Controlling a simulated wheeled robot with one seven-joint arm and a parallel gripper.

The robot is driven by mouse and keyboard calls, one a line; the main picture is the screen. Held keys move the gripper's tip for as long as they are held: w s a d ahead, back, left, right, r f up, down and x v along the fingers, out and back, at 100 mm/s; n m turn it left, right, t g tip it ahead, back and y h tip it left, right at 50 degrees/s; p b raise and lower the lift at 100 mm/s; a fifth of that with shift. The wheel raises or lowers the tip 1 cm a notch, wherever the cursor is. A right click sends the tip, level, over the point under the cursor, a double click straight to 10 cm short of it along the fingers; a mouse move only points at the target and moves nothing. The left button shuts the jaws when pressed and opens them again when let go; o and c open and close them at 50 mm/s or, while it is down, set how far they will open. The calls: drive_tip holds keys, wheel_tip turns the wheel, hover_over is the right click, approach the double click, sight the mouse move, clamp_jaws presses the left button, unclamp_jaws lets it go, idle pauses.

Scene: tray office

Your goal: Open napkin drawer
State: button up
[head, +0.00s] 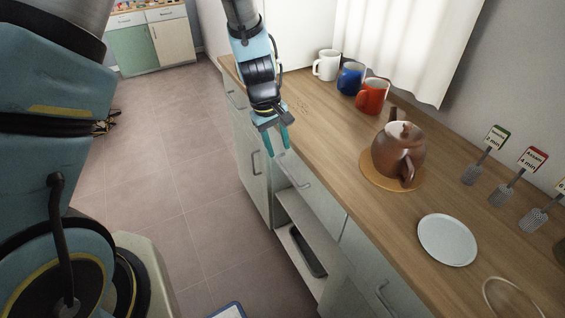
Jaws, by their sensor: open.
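My gripper (279,153) is open and empty, pointing down along the front edge of the wooden counter. A drawer front (315,194) with a bar handle lies just below and right of its fingertips, above an open shelf. The fingers look apart from the handle, though depth is hard to judge. This drawer looks shut. Another drawer with a handle (384,291) shows nearer me at the lower right, and one more (234,92) lies at the far end. No napkin or drawer label is visible, so I cannot tell which is the napkin drawer.
The wooden counter (330,130) holds white, blue and red mugs (373,96), a brown teapot (398,152) on a round mat, a white plate (447,240) and labelled tea strainers (507,190). A dark tray (305,252) sits in the open shelf.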

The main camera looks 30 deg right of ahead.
sight(284, 168)
drive_tip(key=f, duration=0.2)
drive_tip(key=d+f, duration=0.1)
drive_tip(key=f, duration=0.2)
drive_tip(key=f+p, duration=0.1)
drive_tip(key=f, duration=0.1)
drive_tip(key=shift+d+f, duration=0.25)
drive_tip(key=shift+f, duration=0.1)
clamp_jaws()
idle(1.1)
